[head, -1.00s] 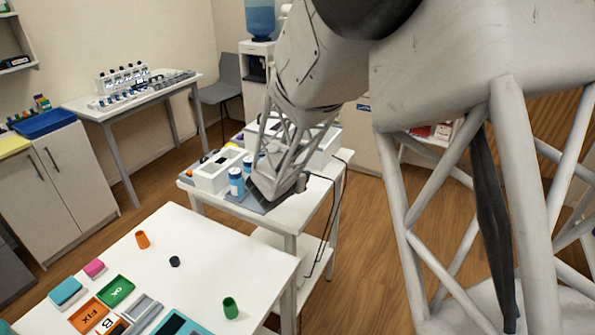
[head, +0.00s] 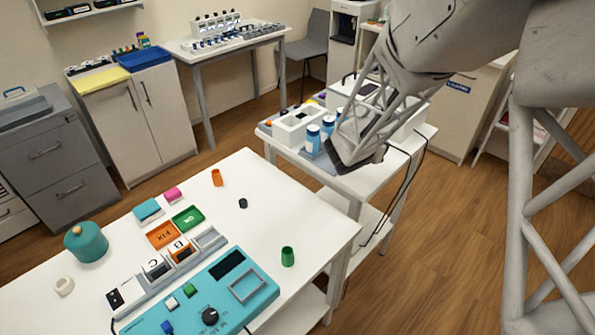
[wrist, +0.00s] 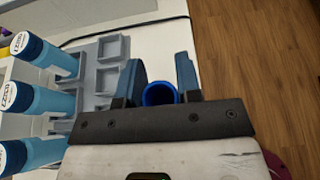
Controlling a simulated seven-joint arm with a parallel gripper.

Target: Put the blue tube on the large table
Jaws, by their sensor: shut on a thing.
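The blue tube (wrist: 160,94) shows in the wrist view as a round, open blue rim between the two fingers. My gripper (wrist: 160,82) is shut on it. In the head view my gripper (head: 350,160) is over the front of the smaller white table (head: 385,185); the tube is hidden there. The large white table (head: 315,218) stands nearer, at the lower left of the head view, apart from my gripper.
An orange cup (head: 217,177), a black cap (head: 243,203), a green cup (head: 288,256), a teal pot (head: 86,242) and a teal control panel (head: 215,300) stand on the large table. Its right part has bare room. Blue-capped bottles (head: 313,139) stand left of my gripper.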

